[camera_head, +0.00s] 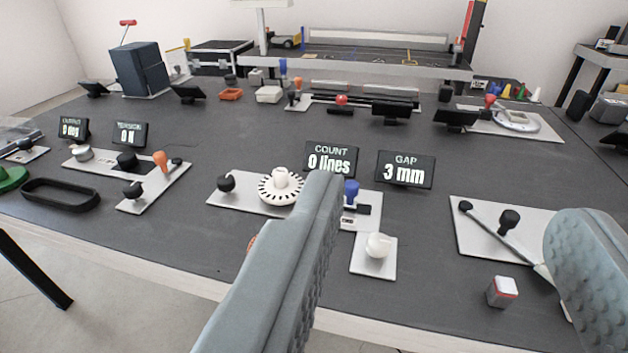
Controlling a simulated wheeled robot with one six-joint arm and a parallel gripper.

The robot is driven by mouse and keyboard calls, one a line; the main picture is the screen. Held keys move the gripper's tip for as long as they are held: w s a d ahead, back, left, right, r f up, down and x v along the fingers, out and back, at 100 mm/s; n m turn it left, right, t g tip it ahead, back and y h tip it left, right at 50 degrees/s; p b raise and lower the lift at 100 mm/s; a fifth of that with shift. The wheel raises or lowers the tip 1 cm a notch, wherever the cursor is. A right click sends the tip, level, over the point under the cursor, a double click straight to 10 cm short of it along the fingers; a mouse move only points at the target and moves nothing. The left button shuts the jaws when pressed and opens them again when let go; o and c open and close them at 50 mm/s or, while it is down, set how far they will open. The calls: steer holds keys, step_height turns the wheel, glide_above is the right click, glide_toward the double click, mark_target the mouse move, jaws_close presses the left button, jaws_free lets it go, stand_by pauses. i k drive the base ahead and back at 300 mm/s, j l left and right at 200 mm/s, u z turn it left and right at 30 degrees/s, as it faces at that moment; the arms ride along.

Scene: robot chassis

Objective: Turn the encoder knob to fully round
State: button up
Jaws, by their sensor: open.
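The encoder knob (280,174) appears to be the white knob at the centre of a white disc with dark slots round its rim. It sits on a light plate (224,202) left of the picture's middle. A black display (331,160) behind it reads "COUNT 0 lines". A second display (406,169) reads "GAP 3 mm". My gripper (450,200) is wide open, with nothing between its grey fingers. Its left finger appears in front of and just right of the disc. It hides part of the plate, including the area between the disc and a blue knob (351,191).
A black knob (226,182) stands left of the disc. A white knob (378,246) on a small plate and a red-topped block (502,291) show between my fingers. A plate with a long lever (500,240) is at right.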

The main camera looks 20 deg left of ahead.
mark_target(226, 183)
steer(key=j, duration=1.65)
steer(key=k, duration=0.05)
